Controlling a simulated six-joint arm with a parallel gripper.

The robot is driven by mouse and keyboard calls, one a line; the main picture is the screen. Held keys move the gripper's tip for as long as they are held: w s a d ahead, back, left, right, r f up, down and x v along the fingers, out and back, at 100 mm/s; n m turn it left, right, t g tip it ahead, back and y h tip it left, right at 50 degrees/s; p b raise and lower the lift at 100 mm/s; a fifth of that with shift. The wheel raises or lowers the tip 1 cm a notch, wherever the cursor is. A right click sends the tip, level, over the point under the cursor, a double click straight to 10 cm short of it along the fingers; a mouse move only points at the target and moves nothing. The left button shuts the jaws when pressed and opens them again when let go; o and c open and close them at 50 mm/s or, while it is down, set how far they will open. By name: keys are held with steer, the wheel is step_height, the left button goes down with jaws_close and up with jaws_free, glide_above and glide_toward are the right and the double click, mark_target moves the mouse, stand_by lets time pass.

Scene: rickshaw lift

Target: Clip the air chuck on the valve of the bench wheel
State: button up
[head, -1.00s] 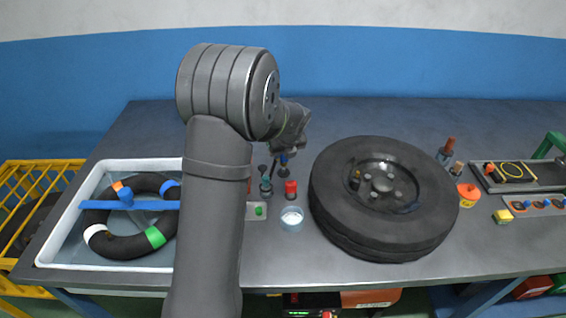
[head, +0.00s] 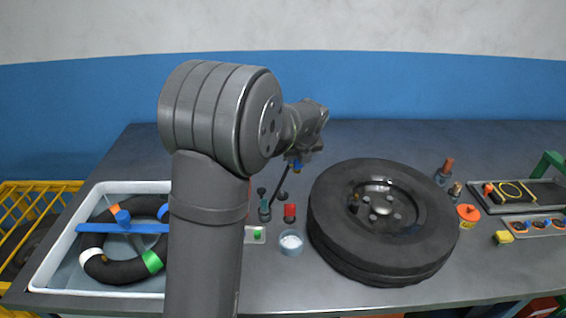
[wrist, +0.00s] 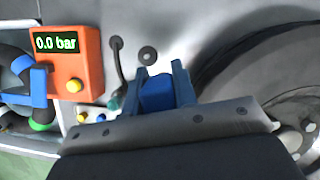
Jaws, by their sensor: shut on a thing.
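The bench wheel (head: 335,235), a black tyre on a dark rim, lies flat on the bench. A small dark stub with a brass-coloured part, apparently its valve (head: 354,203), stands at the left of the rim. My gripper (head: 297,166) is above the bench, to the left of and behind the wheel. In the wrist view its blue fingers (wrist: 160,88) are shut on a blue block, apparently the air chuck (wrist: 157,93). A dark hose (head: 281,183) shows below the gripper. The wrist view shows the tyre at right; the valve cannot be made out there.
An orange gauge box (wrist: 70,62) reads 0.0 bar. A red-capped container (head: 289,212) and a clear dish (head: 291,242) stand left of the wheel. A white water tub (head: 60,245) is at left. An orange-lidded pot (head: 468,217) and trays are at right.

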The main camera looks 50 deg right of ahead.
steer(key=s+d+r+m+h, duration=0.15)
steer(key=s+r, duration=0.25)
steer(key=s, duration=0.5)
steer(key=s+d+r+m+y, duration=0.1)
steer(key=s+r+m, duration=0.15)
steer(key=s, duration=0.75)
steer(key=shift+d+f+n+g+h, duration=0.1)
steer(key=shift+f+n+g+h, duration=0.1)
steer(key=shift+f, duration=0.7)
steer(key=shift+d+f+n+g+h, duration=0.1)
steer(key=shift+f+n, duration=0.1)
steer(key=shift+f, duration=0.7)
steer(key=shift+f, duration=1.6)
stand_by(0.4)
steer(key=shift+r, duration=0.25)
steer(key=shift+r, duration=1.15)
steer(key=shift+f, duration=0.2)
stand_by(0.7)
